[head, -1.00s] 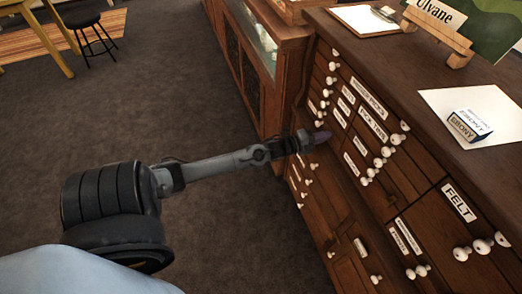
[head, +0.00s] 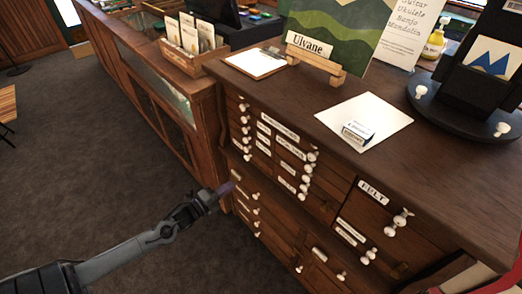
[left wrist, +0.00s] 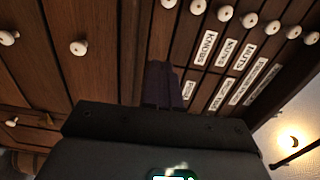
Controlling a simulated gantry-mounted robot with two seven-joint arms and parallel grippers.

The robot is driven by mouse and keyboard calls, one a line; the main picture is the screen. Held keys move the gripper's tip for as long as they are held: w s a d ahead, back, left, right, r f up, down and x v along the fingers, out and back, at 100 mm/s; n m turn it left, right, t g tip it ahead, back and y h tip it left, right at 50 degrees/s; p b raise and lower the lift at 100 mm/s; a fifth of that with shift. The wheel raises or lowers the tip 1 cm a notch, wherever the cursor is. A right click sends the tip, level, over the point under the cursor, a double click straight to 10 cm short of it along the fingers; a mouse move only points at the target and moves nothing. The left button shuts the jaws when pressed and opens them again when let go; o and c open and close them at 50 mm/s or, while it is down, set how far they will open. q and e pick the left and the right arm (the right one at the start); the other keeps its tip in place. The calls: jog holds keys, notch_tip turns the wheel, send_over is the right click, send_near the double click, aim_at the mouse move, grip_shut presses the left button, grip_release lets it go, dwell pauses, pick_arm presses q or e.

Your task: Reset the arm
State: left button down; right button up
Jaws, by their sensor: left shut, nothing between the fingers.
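My left gripper (head: 222,190) is in front of the drawer cabinet (head: 330,130), by its left front edge in the head view. Its purple fingertips are shut together with nothing between them. In the left wrist view the shut fingers (left wrist: 163,85) point at the drawer fronts, with labelled small drawers and white knobs beyond them. I cannot tell whether the fingertips touch the cabinet. My right gripper is in neither view.
A card box (head: 190,60) stands on the counter behind. Open carpet (head: 90,190) lies left.

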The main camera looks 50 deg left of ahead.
pick_arm(q)
jog(key=s+d+r+n+g+p, duration=0.2)
jog(key=d+r+n+p, duration=0.25)
jog(key=d, duration=0.65)
jog(key=s+d+r+n+g+p, duration=0.2)
jog(key=d+r+n+p, duration=0.25)
jog(key=d, duration=0.65)
jog(key=s+d+r+n+g, duration=0.2)
jog(key=s+n+g, duration=0.2)
jog(key=s+g, duration=0.15)
jog(key=s+d+r+n+g, duration=0.1)
jog(key=s+d+n+g, duration=0.2)
jog(key=s+g, duration=0.3)
notch_tip(320, 180, up, 38)
jog(key=s+t+p, duration=0.1)
jog(key=p, duration=3.7)
jog(key=shift+s+a+p, duration=0.15)
jog(key=shift+s+p, duration=0.1)
jog(key=shift+p, duration=0.05)
